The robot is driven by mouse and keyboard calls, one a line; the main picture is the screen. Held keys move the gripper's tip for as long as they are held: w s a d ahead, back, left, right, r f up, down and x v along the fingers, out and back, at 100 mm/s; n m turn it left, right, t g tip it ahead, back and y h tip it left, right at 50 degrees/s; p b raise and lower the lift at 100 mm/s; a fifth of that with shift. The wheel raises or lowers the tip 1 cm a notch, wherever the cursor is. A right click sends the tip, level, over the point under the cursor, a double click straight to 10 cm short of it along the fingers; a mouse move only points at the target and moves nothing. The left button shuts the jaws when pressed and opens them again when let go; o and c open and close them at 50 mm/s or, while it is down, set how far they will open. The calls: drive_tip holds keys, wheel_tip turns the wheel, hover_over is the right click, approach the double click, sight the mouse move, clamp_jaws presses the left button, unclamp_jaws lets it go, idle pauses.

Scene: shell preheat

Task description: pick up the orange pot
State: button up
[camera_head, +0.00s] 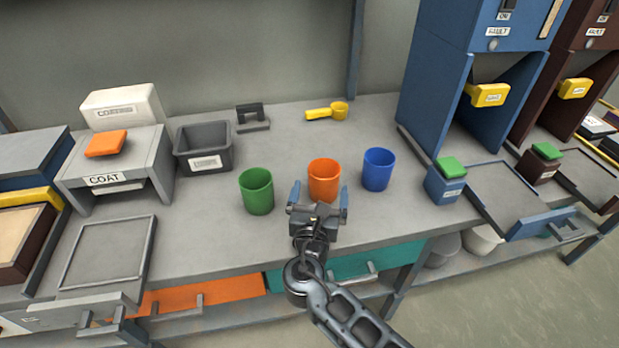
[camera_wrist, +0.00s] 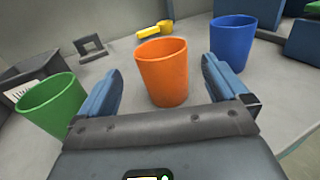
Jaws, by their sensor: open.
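The orange pot (camera_head: 324,178) stands upright on the grey bench between a green pot (camera_head: 257,192) and a blue pot (camera_head: 378,170). My gripper (camera_head: 319,195) is open, with its blue fingers apart, just in front of the orange pot. In the wrist view the orange pot (camera_wrist: 163,72) shows beyond and between the two fingertips of my gripper (camera_wrist: 160,77). I cannot tell whether either finger touches it. The green pot (camera_wrist: 50,104) is left of the left finger, and the blue pot (camera_wrist: 232,40) is beyond the right finger.
A grey bin (camera_head: 204,148) and a COAT stand (camera_head: 115,172) are at left on the bench. A yellow scoop (camera_head: 328,111) lies behind the pots. Tall blue (camera_head: 430,80) and brown cabinets stand at right. The bench front is mostly clear.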

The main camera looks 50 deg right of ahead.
sight(326, 161)
drive_tip(key=shift+w+d+r, duration=0.2)
drive_tip(key=shift+w+d, duration=0.35)
drive_tip(key=shift+d, duration=0.05)
drive_tip(key=x, duration=0.4)
drive_tip(key=p+x, duration=0.1)
drive_tip(key=x, duration=0.1)
drive_tip(key=shift+w+d+f, duration=0.1)
drive_tip(key=shift+d+f, duration=0.15)
drive_tip(key=shift+d, duration=0.05)
drive_tip(key=shift+c, duration=0.2)
drive_tip(key=c, duration=1.2)
